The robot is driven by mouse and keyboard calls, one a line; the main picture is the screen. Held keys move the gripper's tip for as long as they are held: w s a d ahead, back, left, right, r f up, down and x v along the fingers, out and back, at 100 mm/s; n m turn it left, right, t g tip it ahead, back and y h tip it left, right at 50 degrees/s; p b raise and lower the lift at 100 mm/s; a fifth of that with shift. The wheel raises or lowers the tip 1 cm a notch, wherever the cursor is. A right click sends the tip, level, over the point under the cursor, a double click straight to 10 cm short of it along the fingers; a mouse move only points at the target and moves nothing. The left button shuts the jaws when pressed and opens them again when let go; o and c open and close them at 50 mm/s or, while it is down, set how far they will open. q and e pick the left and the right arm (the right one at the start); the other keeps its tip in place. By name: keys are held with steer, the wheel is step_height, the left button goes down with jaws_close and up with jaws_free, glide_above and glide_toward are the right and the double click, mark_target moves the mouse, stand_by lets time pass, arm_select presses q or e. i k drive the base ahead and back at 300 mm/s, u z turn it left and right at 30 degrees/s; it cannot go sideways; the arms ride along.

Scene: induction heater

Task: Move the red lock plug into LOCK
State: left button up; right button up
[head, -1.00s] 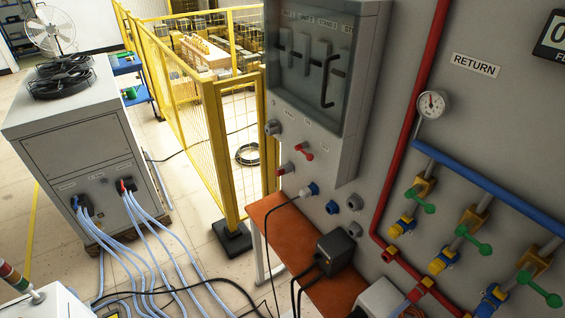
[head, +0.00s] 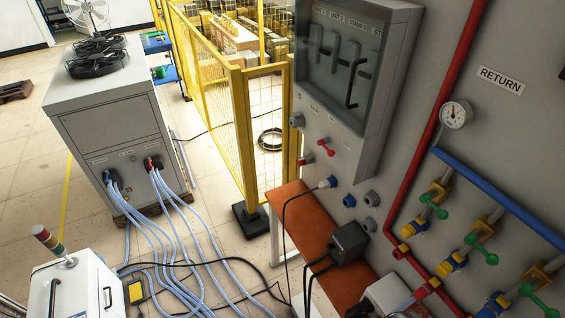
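A grey control cabinet (head: 352,95) with a dark window stands right of the middle. Below the window, on its sloping front, is a red handle-like part (head: 325,147). A smaller grey part with a red end (head: 304,160) sits to its lower left. I cannot tell which of these is the red lock plug. A grey round socket (head: 297,119) is at the cabinet's left edge. Small labels sit above these parts, too small to read, so I cannot pick out LOCK. Neither of my grippers is in view.
A blue plug (head: 329,182) with a black cable is lower on the cabinet. An orange-brown bench (head: 290,209) with a black box (head: 348,242) stands below. Pipes and green-handled valves (head: 481,250) are at right. Hoses cover the floor at left; a yellow fence (head: 240,150) stands behind.

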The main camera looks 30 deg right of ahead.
mark_target(300, 161)
steer(key=i, duration=3.25)
steer(key=u, duration=1.25)
steer(key=i, duration=0.4)
steer(key=z, duration=4)
